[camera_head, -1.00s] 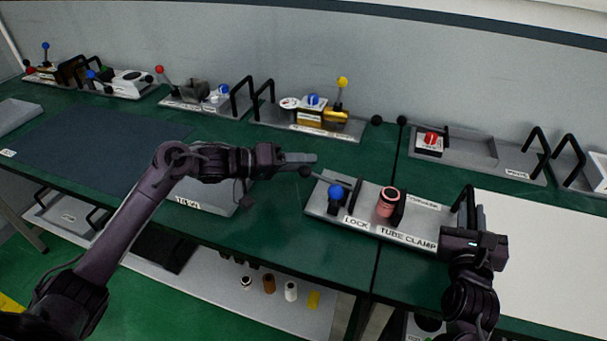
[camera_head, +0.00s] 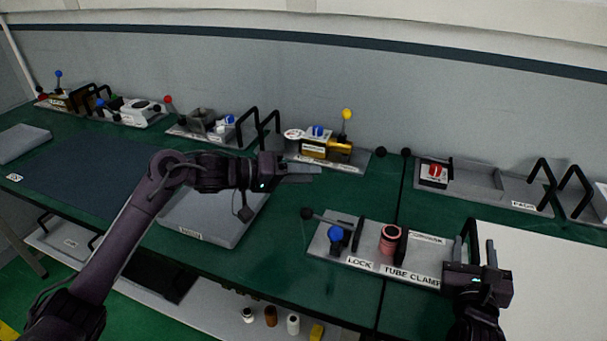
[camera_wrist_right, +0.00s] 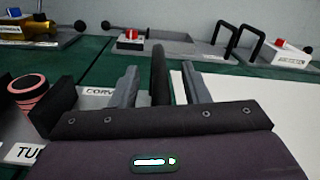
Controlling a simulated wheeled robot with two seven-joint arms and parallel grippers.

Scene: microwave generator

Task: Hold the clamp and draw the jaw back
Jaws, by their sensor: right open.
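The tube clamp is a grey plate (camera_head: 330,248) with a blue knob (camera_head: 336,234) by the LOCK label and a black-ended lever (camera_head: 307,213) at its left. A pink ring-shaped piece (camera_head: 390,238) stands beside a black upright jaw (camera_head: 402,246); it also shows in the right wrist view (camera_wrist_right: 27,88). A black handle (camera_head: 470,238) rises at the plate's right end. My right gripper (camera_head: 483,254) is open at this handle; in the right wrist view the black bar (camera_wrist_right: 158,75) stands between its fingers. My left gripper (camera_head: 302,172) is above the table, apart from the clamp; its finger gap is unclear.
A white board (camera_head: 560,275) lies right of the clamp. Behind stand a plate with a red knob (camera_head: 436,172) and a yellow-knobbed fixture (camera_head: 327,150). A grey tray (camera_head: 205,222) lies under my left arm. The green table between tray and clamp is clear.

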